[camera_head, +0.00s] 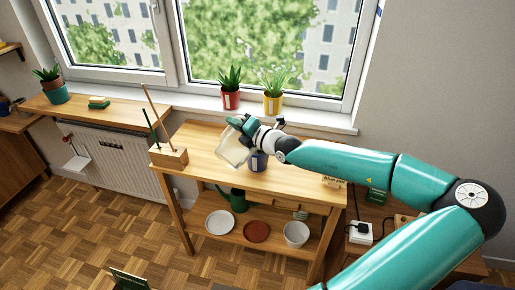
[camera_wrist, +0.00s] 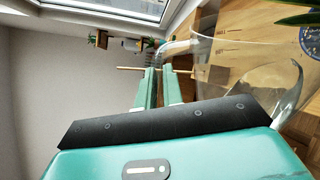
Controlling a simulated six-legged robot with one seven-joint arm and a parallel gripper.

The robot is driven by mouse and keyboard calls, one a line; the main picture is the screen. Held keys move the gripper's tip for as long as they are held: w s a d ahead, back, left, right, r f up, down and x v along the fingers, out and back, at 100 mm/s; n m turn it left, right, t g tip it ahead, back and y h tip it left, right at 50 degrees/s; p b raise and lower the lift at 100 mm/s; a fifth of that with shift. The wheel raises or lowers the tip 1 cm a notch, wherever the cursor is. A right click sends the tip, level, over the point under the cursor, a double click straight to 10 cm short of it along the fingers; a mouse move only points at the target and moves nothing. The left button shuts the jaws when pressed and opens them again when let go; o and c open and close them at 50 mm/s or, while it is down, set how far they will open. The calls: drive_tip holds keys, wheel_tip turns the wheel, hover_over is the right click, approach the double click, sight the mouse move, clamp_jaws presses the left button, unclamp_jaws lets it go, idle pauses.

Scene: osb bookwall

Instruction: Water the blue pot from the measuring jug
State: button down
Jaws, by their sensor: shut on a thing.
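The clear measuring jug (camera_head: 234,150) is held above the wooden potting table (camera_head: 205,135) and looks tilted. It fills the upper right of the wrist view (camera_wrist: 245,62), where its transparent wall and pale lip show. My gripper (camera_head: 246,126) is shut on the jug's handle side; its teal fingers show in the wrist view (camera_wrist: 160,85). The blue pot (camera_head: 258,163) stands on the table just right of the jug, partly hidden behind my wrist. It also shows at the right edge of the wrist view (camera_wrist: 312,42), beyond the jug's mouth. I cannot make out any water stream.
A red pot (camera_head: 231,100) and a yellow pot (camera_head: 273,103) with plants stand on the windowsill behind. A wooden block with sticks (camera_head: 168,157) is at the table's left end.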

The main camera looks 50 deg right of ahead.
drive_tip(key=shift+d+r, duration=0.15)
drive_tip(key=shift+d, duration=0.05)
drive_tip(key=shift+d+r+m, duration=0.25)
drive_tip(key=shift+d+m, duration=0.05)
drive_tip(key=shift+m, duration=0.1)
drive_tip(key=shift+a, duration=0.45)
drive_tip(key=shift+s+d+m+p, duration=0.1)
drive_tip(key=shift+d+m+p, duration=0.25)
drive_tip(key=shift+m+p, duration=0.05)
idle(2.0)
